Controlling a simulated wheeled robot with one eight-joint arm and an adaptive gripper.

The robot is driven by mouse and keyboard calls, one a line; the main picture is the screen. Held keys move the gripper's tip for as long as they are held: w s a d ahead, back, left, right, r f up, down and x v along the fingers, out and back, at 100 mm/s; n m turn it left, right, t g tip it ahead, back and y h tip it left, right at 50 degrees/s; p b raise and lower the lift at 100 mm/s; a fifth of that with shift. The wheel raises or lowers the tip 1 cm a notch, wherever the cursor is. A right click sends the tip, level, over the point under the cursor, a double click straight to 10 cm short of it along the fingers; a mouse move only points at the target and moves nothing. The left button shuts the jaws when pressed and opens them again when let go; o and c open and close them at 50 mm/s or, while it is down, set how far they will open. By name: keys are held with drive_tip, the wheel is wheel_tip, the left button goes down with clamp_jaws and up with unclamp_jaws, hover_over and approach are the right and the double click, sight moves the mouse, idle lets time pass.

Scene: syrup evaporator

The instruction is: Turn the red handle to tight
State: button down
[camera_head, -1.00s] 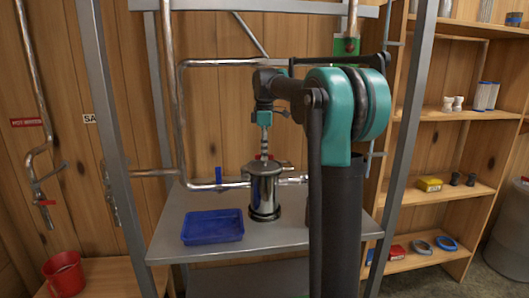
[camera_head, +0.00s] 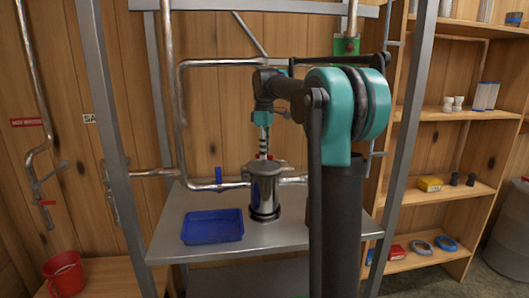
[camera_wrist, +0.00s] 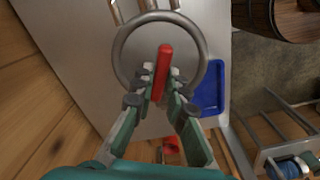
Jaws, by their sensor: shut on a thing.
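The red handle (camera_wrist: 164,62) shows in the wrist view as a slim bar across the middle of a round metal rim. My gripper (camera_wrist: 161,84) is shut on the handle, with a finger on each side of its lower part; the handle's far end sticks out past the fingertips. In the head view, my gripper (camera_head: 263,150) points down over the steel canister (camera_head: 265,190), which stands upright on the metal table. Only a small bit of the red handle (camera_head: 273,157) shows there, beside the fingers. No tight marking is readable.
A blue tray (camera_head: 212,240) lies on the metal table (camera_head: 180,215) left of the canister. A pipe (camera_head: 205,187) with a blue lever (camera_head: 218,175) runs behind them. Metal frame posts (camera_head: 105,120) stand on both sides.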

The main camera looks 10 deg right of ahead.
drive_tip(key=m, duration=1.3)
drive_tip(key=shift+m, duration=0.4)
drive_tip(key=m, duration=1.3)
drive_tip(key=shift+m, duration=0.3)
drive_tip(key=c, duration=1.5)
unclamp_jaws()
drive_tip(key=shift+c, duration=0.2)
wheel_tip(320, 180, up, 12)
